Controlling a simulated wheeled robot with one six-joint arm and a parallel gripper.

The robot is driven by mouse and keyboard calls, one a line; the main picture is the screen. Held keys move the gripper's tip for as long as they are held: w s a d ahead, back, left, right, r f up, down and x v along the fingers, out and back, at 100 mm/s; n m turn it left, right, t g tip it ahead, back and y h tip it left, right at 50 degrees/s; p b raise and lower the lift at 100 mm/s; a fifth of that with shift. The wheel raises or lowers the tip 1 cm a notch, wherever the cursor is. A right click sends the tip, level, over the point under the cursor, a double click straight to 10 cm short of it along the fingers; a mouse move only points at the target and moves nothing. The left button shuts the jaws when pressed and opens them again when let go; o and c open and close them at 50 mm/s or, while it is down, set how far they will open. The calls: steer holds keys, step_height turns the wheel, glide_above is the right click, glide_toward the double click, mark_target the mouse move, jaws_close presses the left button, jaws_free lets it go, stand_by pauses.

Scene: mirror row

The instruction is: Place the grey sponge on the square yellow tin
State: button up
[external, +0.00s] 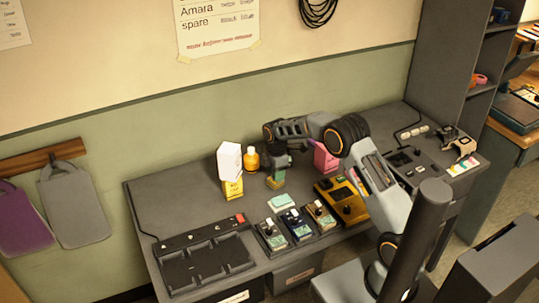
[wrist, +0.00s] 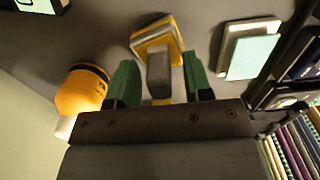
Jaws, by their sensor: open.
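The square yellow tin (wrist: 172,27) shows at the top middle of the wrist view, and in the external view (external: 278,184) it stands on the desk under my gripper. The grey sponge (wrist: 158,72) is between my fingers in the wrist view, over the tin, and appears to rest on it. Its contact with the tin is partly hidden. My gripper (wrist: 160,84) is open, with a green finger on each side of the sponge. In the external view my gripper (external: 276,165) is low over the tin, and the sponge is hard to make out.
An orange bottle (wrist: 82,92) is close left of my gripper, also in the external view (external: 252,160). A yellow carton with a white top (external: 230,170) is further left. Pedals (external: 295,223) and a pale green block (external: 281,202) lie in front; a pink box (external: 324,160) is right.

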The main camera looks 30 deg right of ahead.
steer(key=s+d+r+m, duration=0.1)
steer(key=s+r+m, duration=0.15)
steer(key=r, duration=0.65)
steer(key=s+d+r+m, duration=0.2)
steer(key=s+r, duration=0.1)
steer(key=r, duration=0.6)
steer(key=s+d+m+t, duration=0.2)
steer(key=s+m, duration=0.4)
steer(key=s, duration=0.6)
steer(key=s+d+m+t, duration=0.1)
steer(key=s+d+m, duration=0.1)
steer(key=s+m, duration=0.5)
steer(key=s, duration=0.6)
steer(key=shift+s+d+t, duration=0.15)
steer(key=shift+d+t, duration=0.25)
